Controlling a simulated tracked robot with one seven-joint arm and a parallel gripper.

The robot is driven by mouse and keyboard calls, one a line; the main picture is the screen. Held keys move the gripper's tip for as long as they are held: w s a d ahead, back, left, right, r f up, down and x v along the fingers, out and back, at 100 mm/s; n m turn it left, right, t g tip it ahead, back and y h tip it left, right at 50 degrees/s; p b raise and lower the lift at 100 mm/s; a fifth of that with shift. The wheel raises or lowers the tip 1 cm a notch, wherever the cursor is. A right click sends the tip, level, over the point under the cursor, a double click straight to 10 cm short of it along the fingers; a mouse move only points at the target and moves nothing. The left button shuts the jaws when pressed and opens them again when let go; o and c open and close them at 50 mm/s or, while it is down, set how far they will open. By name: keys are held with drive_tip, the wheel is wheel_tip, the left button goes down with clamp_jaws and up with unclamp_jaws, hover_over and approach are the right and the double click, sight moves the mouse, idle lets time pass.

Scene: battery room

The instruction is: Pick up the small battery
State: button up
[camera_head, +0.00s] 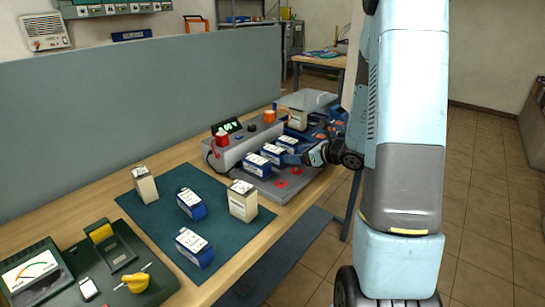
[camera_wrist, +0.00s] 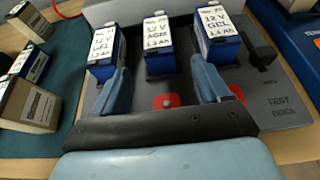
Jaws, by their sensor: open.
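Blue batteries with white labelled tops stand in a row on the grey test dock (camera_wrist: 275,100). In the wrist view they are a left one (camera_wrist: 104,48), a middle one (camera_wrist: 158,47) and a right one (camera_wrist: 217,36). In the head view the row shows left of my gripper (camera_head: 304,158). In the wrist view my gripper (camera_wrist: 158,85) is open and empty, its fingers spread toward the row, with the middle battery ahead between them. I cannot tell which is the small battery.
Beige batteries stand on the mat, at left (camera_head: 145,186) and right (camera_head: 243,202). Another beige one (camera_head: 297,120) stands behind the dock. A grey tester (camera_head: 235,147) borders the row. A meter (camera_head: 35,275) lies at the near left. A grey partition (camera_head: 130,110) runs behind the bench.

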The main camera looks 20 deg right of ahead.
sight(284, 153)
drive_tip(key=x, duration=0.4)
drive_tip(key=shift+a, duration=0.1)
drive_tip(key=shift+w+a, duration=0.45)
drive_tip(key=shift+w, duration=0.05)
drive_tip(key=x, duration=0.4)
drive_tip(key=shift+w+r, duration=0.1)
drive_tip(key=shift+r, duration=0.25)
drive_tip(key=shift+c, duration=0.2)
clamp_jaws()
